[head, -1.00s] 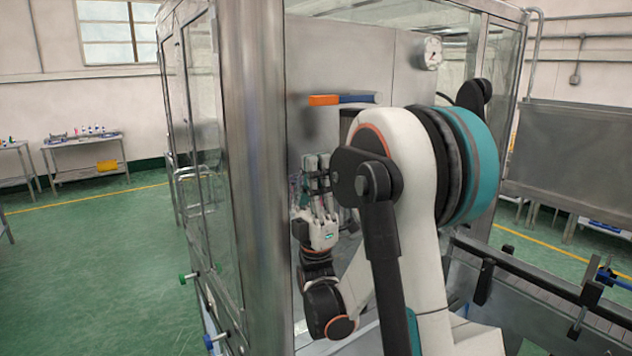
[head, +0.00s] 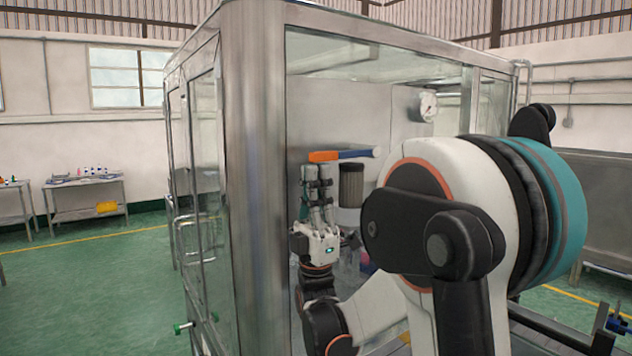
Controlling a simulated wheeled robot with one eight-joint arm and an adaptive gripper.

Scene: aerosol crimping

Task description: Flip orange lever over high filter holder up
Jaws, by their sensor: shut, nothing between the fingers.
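The orange lever (head: 323,156) lies nearly level inside the machine cabinet, with a blue length and a pale tip at its right. A dark cylindrical filter holder (head: 351,186) hangs just below the blue part. My gripper (head: 318,172) points upward, with its fingers together and nothing seen between them. Its fingertips are directly below the orange end, left of the filter holder; I cannot tell whether they touch the lever. My own arm hides the area right of and below the filter holder.
A thick metal corner post (head: 251,180) stands just left of my gripper. Glass panels enclose the cabinet around the arm. A round pressure gauge (head: 428,106) is on the back wall at upper right. The green floor at left is open.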

